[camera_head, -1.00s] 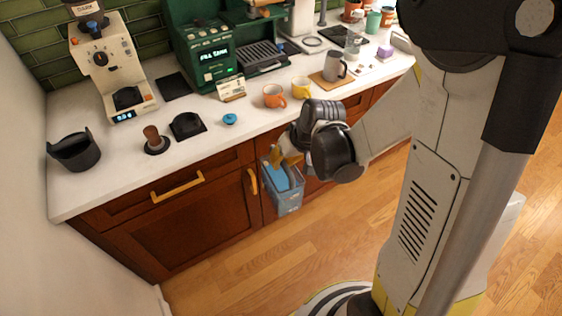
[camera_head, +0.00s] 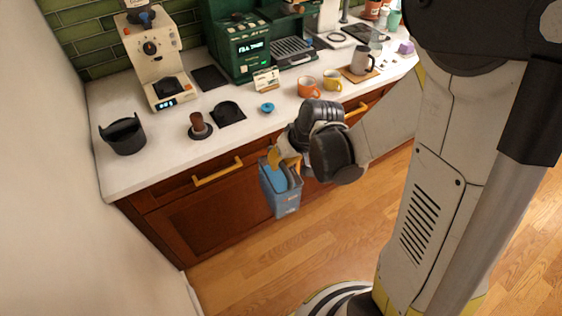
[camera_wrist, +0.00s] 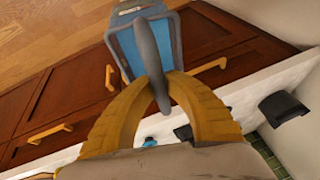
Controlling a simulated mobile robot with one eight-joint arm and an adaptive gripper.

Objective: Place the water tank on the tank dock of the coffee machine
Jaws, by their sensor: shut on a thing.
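The water tank (camera_head: 283,198) is a translucent blue-grey box held in front of the wooden cabinet, below the counter top. My gripper (camera_head: 287,162) is shut on it from above. In the wrist view, the yellow fingers of my gripper (camera_wrist: 157,92) close on the tank's grey handle, with the blue tank (camera_wrist: 186,38) beyond. The green coffee machine (camera_head: 240,62) stands at the back of the counter, with a lit display that seems to read "FILL TANK". I cannot make out its tank dock for sure.
The floor in front is clear.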

